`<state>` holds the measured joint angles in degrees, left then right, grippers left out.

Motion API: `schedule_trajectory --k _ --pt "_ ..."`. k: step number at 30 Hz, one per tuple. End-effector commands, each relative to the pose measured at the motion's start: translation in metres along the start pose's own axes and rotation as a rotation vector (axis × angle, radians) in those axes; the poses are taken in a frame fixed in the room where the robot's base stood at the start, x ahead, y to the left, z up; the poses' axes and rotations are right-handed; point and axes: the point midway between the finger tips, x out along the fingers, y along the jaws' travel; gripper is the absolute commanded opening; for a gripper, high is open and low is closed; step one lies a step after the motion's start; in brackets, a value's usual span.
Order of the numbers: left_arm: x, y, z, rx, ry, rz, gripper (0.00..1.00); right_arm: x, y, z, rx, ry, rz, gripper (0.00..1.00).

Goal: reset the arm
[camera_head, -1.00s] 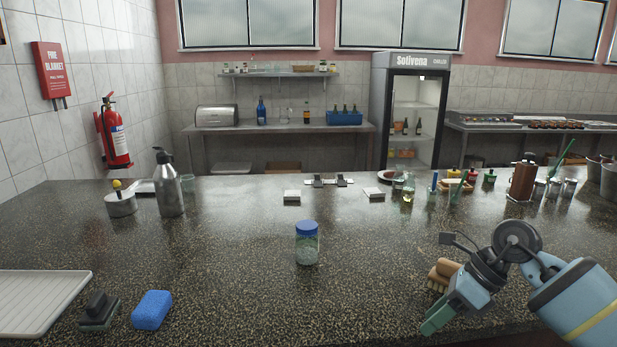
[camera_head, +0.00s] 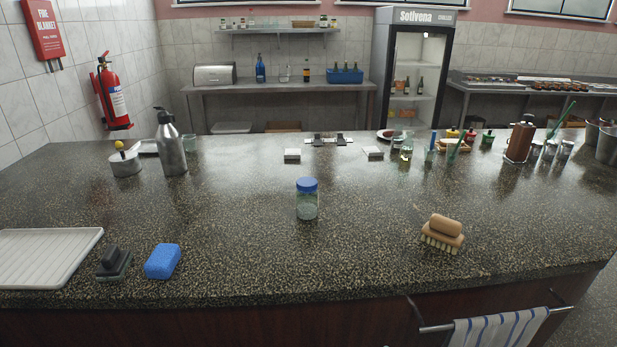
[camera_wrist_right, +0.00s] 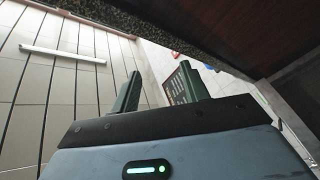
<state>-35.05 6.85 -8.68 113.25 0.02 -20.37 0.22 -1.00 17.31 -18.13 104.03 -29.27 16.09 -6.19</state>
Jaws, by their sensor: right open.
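My right gripper (camera_wrist_right: 160,92) shows in the right wrist view with its two green fingers apart and nothing between them. It is below or beside the dark underside edge of the counter (camera_wrist_right: 190,35), with a pale panelled wall and a light strip beyond. Neither gripper shows in the head view now. The head view shows the speckled dark counter (camera_head: 250,255) with a blue-lidded jar (camera_head: 307,200) standing upright near its middle. A wooden brush (camera_head: 442,235) lies at the right, bristles down.
A blue sponge (camera_head: 162,261), a dark scrubber (camera_head: 114,264) and a white ribbed tray (camera_head: 45,255) sit at the left front. A metal bottle (camera_head: 170,145) stands further back. A striped towel (camera_head: 500,328) hangs on a rail at the front edge. The counter's middle is mostly clear.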

Motion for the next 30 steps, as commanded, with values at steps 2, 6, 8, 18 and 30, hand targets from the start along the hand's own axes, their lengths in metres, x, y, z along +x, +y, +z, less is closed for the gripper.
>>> schedule_trajectory --k 2,6,8,18,30 --pt "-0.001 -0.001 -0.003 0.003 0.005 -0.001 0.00 -0.033 -0.022 0.020 0.165 -0.166 0.005 0.45" --pt "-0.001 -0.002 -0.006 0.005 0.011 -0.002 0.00 -0.100 -0.064 0.048 0.441 -0.460 0.002 0.45" --pt "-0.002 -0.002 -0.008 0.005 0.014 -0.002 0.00 -0.131 -0.084 0.056 0.550 -0.582 -0.003 0.45" --pt "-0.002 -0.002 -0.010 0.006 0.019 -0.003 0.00 -0.241 -0.149 0.054 0.896 -0.968 -0.032 0.45" --pt "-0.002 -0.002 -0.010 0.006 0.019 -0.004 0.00 -0.248 -0.153 0.053 0.915 -0.992 -0.035 0.45"
